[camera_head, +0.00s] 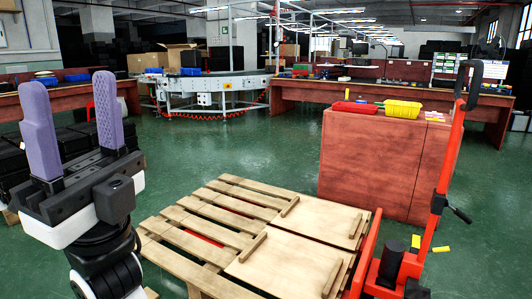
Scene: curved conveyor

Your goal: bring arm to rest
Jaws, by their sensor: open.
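My gripper (74,112) is at the left of the head view, raised and pointing up. Its two purple fingers stand wide apart with nothing between them. Part of my arm shows below it, at the lower left edge. No object is in contact with the fingers.
A wooden pallet (290,262) lies on the green floor, with a red pallet jack (440,205) at its right. A reddish cabinet (372,160) bears a red tray (354,107) and a yellow tray (402,108). The curved conveyor (212,84) and workbenches stand behind. Open floor lies between.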

